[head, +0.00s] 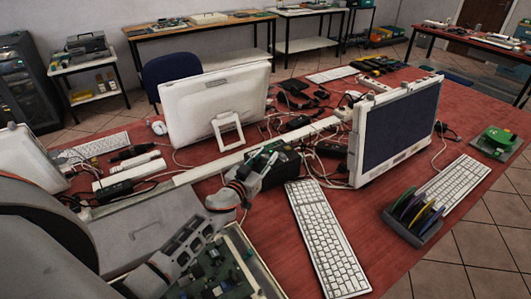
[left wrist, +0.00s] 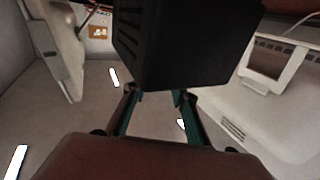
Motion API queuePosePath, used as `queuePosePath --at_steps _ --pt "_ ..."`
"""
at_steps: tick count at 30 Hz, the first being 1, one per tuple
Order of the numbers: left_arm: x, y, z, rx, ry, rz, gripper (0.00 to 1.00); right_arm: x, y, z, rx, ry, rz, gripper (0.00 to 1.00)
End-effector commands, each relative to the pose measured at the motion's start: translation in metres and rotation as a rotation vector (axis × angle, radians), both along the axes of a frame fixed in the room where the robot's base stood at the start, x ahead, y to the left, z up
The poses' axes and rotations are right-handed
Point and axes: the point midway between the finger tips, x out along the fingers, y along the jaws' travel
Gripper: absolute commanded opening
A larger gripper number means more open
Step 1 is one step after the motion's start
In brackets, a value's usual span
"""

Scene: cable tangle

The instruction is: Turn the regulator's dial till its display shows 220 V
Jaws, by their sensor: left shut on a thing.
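The regulator looks to be the black box (head: 286,163) on the red table, beside the left monitor's foot in the head view. In the left wrist view the black box (left wrist: 185,45) fills the top middle, with vent slots on one side. My left gripper (head: 262,163) is up against the box; its teal fingers (left wrist: 160,98) reach the box's near face in the wrist view. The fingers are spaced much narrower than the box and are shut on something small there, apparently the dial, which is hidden. I cannot see the display. My right gripper is not in view.
A white monitor (head: 213,100) stands behind my gripper and another (head: 397,130) to its right. A white keyboard (head: 325,240) lies in front. A white cable channel (head: 250,150) and tangled cables surround the box. A disc rack (head: 412,217) stands at the right.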

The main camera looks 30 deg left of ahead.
Motion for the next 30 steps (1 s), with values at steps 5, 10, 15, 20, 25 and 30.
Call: queuePosePath --at_steps 5,10,15,20,25,30 --pt "0.000 -0.002 -0.002 -0.007 -0.001 0.091 0.05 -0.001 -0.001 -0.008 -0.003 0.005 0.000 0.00" --pt "0.000 -0.001 -0.002 -0.004 -0.001 0.154 0.05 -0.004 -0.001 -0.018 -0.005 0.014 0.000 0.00" --pt "0.000 0.000 -0.002 -0.003 0.000 0.192 0.05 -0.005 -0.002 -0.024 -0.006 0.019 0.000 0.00" --pt "0.000 0.000 -0.001 -0.001 -0.001 0.208 0.05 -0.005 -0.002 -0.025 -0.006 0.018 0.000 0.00" --pt "0.000 0.000 -0.001 0.001 -0.001 0.212 0.05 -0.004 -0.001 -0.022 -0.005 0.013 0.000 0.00" --pt "0.000 0.000 0.000 0.001 -0.001 0.212 0.05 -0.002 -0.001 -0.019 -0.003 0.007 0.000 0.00"
